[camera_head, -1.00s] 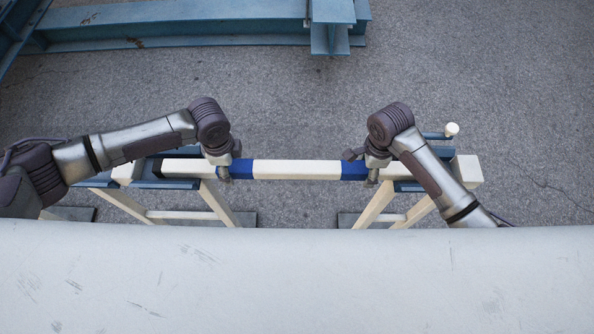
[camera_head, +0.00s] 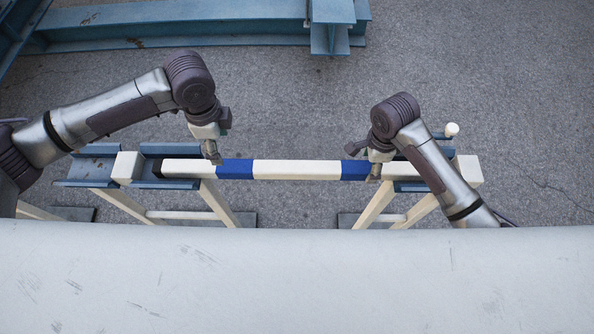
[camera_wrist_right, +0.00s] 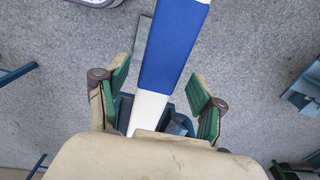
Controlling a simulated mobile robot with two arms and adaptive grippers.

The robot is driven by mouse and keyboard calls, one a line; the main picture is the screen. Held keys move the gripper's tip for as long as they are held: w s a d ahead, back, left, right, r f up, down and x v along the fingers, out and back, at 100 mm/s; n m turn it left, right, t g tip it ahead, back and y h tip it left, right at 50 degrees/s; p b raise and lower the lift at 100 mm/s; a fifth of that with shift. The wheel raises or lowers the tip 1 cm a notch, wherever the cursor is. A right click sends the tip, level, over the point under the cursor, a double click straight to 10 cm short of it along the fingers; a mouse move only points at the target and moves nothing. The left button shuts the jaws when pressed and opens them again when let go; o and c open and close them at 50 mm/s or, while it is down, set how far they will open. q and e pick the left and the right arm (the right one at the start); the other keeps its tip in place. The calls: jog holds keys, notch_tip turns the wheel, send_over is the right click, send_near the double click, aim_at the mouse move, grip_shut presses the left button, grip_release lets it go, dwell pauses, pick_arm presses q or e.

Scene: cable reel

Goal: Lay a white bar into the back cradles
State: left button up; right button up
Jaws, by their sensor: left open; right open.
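A white bar (camera_head: 297,170) with two blue bands lies level across the stands in the head view. Its left end rests in the blue left cradle (camera_head: 180,184); its right end reaches the blue right cradle (camera_head: 408,186), partly hidden by my arm. My left gripper (camera_head: 214,158) is open, raised just above and behind the bar, left of the left blue band. My right gripper (camera_head: 373,172) is open at the bar by the right blue band. In the right wrist view the bar (camera_wrist_right: 150,108) passes between its spread green-padded fingers (camera_wrist_right: 158,106), with gaps on both sides.
Cream stands with slanted legs (camera_head: 222,203) carry the cradles. White blocks (camera_head: 128,168) stand beside them, and a small white knob (camera_head: 451,129) rises at the right. A pale surface (camera_head: 300,280) fills the foreground. Blue beams (camera_head: 180,30) lie behind on open grey ground.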

notch_tip(320, 180, up, 9)
dwell(0.3)
dwell(0.5)
